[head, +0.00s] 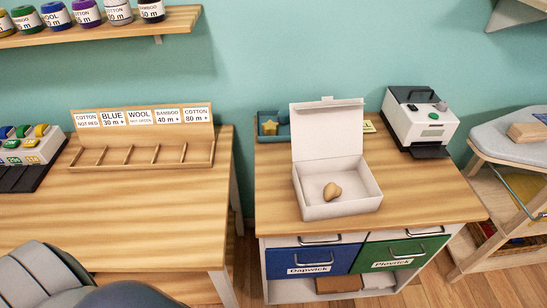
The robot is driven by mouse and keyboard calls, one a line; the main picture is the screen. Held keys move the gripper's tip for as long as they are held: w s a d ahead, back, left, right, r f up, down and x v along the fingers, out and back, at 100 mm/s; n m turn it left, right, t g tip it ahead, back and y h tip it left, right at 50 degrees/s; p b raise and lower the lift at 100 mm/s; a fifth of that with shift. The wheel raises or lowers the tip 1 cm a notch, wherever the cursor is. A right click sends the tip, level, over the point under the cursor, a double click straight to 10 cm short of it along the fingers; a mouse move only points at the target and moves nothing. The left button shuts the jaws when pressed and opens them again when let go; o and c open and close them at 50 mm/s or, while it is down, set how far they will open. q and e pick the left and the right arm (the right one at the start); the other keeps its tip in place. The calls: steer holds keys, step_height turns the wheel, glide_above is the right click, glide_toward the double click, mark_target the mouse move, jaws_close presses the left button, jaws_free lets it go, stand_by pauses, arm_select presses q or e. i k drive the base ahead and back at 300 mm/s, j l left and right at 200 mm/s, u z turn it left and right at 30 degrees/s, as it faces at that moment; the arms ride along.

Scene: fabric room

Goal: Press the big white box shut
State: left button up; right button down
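The big white box (338,208) stands open on the right-hand wooden table. Its lid (327,130) is raised nearly upright at the back edge, with a small tab on top. A small brown rounded object (332,191) lies on the box floor. Neither of my grippers shows in the head view, and nothing touches the lid.
A white and black machine (420,118) stands right of the box. Blue and green drawers (314,262) are below. A wooden divider rack (143,153) stands on the left table, across a gap.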

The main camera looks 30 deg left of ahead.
mark_target(327, 128)
steer(key=u, duration=0.35)
steer(key=i+l+u, duration=0.4)
steer(key=l, duration=0.15)
steer(key=l+u, duration=0.25)
